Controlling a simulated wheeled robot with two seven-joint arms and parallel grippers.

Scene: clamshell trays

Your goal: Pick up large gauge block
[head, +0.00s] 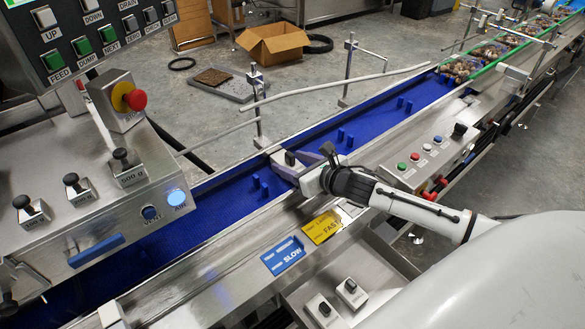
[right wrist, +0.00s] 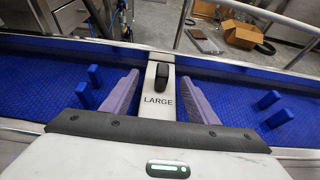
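The large gauge block (right wrist: 158,103) is a pale block marked LARGE with a black knob on top. In the right wrist view it stands between the two purple fingers of my right gripper (right wrist: 160,78). A narrow gap seems to show on each side of it, so the fingers look open around it. In the head view the block (head: 290,158) is at the blue conveyor belt near its far rail, partly hidden by my right gripper (head: 297,163). Where its underside rests is hidden. My left gripper is not in view.
The blue belt (head: 215,213) has upright blue pegs. Two smaller knobbed blocks (head: 352,291) (head: 323,309) stand at the front. Blue SLOW (head: 283,256) and yellow FAST (head: 322,228) plates lie on the near rail. A metal stand (head: 257,105) rises by the far rail. Filled clamshell trays (head: 461,67) are far right.

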